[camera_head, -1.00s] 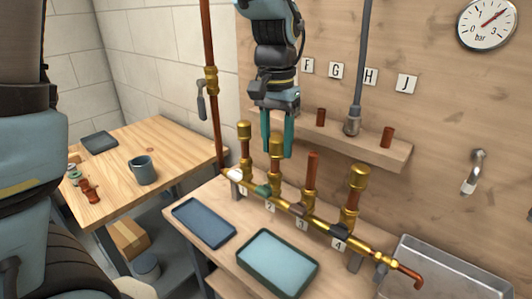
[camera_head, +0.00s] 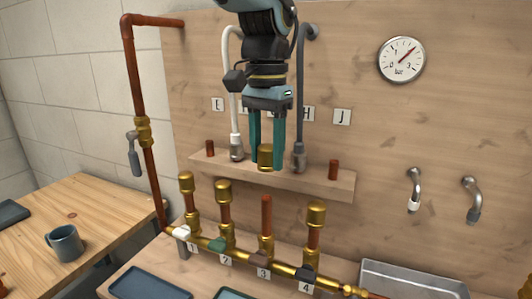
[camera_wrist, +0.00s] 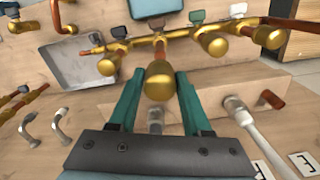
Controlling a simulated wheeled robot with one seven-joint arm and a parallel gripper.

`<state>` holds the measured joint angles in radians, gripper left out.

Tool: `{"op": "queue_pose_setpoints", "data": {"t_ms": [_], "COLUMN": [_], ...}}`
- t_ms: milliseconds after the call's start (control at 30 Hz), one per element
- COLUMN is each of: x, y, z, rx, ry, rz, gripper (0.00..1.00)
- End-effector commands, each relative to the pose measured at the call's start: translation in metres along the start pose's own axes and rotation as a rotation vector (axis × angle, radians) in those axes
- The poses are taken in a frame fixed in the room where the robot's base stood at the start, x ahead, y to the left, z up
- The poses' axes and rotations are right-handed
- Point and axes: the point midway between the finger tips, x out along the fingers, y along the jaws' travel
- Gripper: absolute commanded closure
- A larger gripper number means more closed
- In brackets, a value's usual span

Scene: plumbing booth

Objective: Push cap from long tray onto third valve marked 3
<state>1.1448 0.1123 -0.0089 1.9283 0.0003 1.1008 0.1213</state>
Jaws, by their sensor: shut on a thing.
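My gripper (camera_head: 267,162) is shut on a brass cap (camera_head: 265,156), held in the air in front of the wall shelf. The cap also shows between the fingers in the wrist view (camera_wrist: 158,82). The third valve (camera_head: 266,228), marked 3, has a bare copper stub below the held cap in the head view, with a clear gap between them. The first valve (camera_head: 187,195), second valve (camera_head: 224,205) and fourth valve (camera_head: 315,230) carry brass caps. A blue tray (camera_head: 150,285) and part of a green-rimmed tray (camera_head: 232,294) lie at the front; I cannot tell which is the long tray.
The wall shelf (camera_head: 220,168) bears copper stubs and hose ends close behind my gripper. A grey hose (camera_head: 300,100) and a white hose (camera_head: 234,90) hang beside my arm. A metal basin (camera_head: 410,285) is at the right, a mug (camera_head: 65,243) at the left.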

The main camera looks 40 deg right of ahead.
Motion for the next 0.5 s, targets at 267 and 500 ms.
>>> {"op": "queue_pose_setpoints", "data": {"t_ms": [267,500], "x": [0.021,0.039], "y": [0.0,0.0], "z": [0.0,0.0], "rx": [0.0,0.001], "ry": [-0.001,-0.001], "rz": [0.0,0.0], "gripper": [1.0,1.0]}}
